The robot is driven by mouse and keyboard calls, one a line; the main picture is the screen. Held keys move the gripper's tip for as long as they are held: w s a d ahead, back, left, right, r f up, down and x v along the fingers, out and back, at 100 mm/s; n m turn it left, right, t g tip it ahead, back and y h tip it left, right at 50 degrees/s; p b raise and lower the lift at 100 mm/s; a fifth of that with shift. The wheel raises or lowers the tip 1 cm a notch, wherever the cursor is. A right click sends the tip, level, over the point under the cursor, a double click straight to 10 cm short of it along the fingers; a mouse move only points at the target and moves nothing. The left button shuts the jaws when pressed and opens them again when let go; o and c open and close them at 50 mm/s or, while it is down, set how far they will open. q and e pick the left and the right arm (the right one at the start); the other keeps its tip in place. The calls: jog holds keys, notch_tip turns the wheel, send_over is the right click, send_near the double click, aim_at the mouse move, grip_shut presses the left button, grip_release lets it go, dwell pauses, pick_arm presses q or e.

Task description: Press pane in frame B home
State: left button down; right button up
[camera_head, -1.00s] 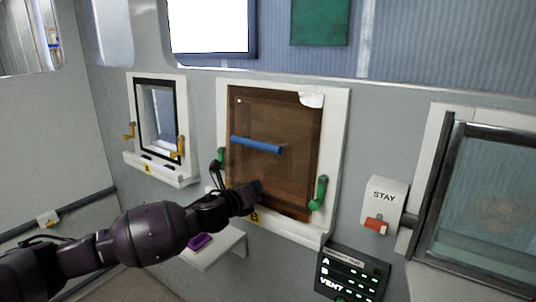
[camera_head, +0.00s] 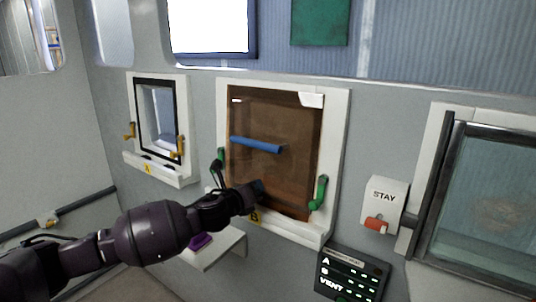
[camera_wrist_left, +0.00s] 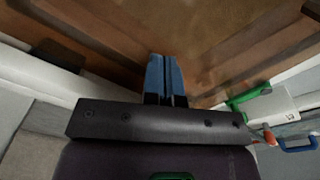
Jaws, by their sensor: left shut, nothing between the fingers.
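Frame B (camera_head: 338,135) is a white frame on the wall with a yellow B label at its lower left. A brown see-through pane (camera_head: 275,185) stands in it, with a blue bar (camera_head: 257,145) across its middle. Green latches stand on the frame's left (camera_head: 221,160) and right (camera_head: 319,192). My left gripper (camera_head: 260,190) is at the pane's lower left. In the left wrist view its blue fingers (camera_wrist_left: 165,75) are together and empty, pointing at the brown surface; I cannot tell if they touch it. My right gripper is not in view.
Frame A (camera_head: 182,110), with yellow latches, is on the wall to the left. A small white shelf (camera_head: 225,248) with a purple item (camera_head: 200,242) is below my arm. A STAY box (camera_head: 383,195) with a red lever and a dark vent panel (camera_head: 350,275) are at right.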

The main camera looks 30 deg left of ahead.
pick_arm(q)
jog(key=shift+w, duration=0.2)
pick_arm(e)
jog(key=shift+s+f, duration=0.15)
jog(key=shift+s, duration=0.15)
pick_arm(q)
jog(key=shift+w, duration=0.45)
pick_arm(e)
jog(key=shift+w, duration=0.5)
pick_arm(q)
jog(key=shift+w, duration=0.1)
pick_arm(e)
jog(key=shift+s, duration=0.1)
pick_arm(q)
jog(key=shift+w+d, duration=0.1)
jog(key=shift+w, duration=0.1)
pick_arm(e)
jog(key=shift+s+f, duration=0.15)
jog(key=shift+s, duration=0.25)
pick_arm(q)
jog(key=shift+w, duration=0.2)
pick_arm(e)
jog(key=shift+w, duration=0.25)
pick_arm(q)
jog(key=shift+w+f, duration=0.1)
jog(key=shift+w, duration=0.05)
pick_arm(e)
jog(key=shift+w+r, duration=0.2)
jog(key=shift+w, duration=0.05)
